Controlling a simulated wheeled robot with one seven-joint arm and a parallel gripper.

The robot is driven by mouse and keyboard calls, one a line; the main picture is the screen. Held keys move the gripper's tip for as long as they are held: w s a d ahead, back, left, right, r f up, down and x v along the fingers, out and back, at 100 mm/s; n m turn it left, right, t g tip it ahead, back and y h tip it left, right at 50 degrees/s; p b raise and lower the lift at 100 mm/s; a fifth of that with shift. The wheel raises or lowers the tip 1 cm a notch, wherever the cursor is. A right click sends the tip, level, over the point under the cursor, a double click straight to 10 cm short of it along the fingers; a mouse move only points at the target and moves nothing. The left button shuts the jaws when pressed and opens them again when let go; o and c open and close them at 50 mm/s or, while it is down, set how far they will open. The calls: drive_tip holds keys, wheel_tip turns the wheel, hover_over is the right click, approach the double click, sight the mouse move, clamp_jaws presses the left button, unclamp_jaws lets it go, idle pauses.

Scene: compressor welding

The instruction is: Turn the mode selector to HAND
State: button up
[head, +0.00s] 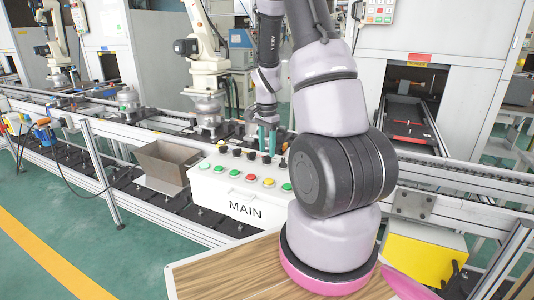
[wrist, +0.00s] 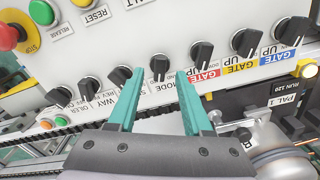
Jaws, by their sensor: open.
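The mode selector (wrist: 159,66) is a black knob on the white panel, with the MODE label just below it in the wrist view. Its handle stands roughly upright in that view; the HAND position cannot be read. My gripper (wrist: 160,74) is open, its two teal fingers to the left and right of this knob in the picture. Whether they touch it cannot be told. In the head view my gripper (head: 267,138) points down at the back row of the white MAIN control box (head: 243,206), and hides part of that row.
Other black selectors flank the knob closely: one on the left (wrist: 120,76) and a GATE one on the right (wrist: 203,51). A red stop button (wrist: 10,36) and coloured push buttons are on the same panel. A brown open bin (head: 166,163) stands left of the box.

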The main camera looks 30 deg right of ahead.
drive_tip(key=shift+f, duration=1.1)
clamp_jaws()
drive_tip(key=shift+n, duration=0.4)
drive_tip(key=n, duration=0.4)
drive_tip(key=shift+n, duration=2.3)
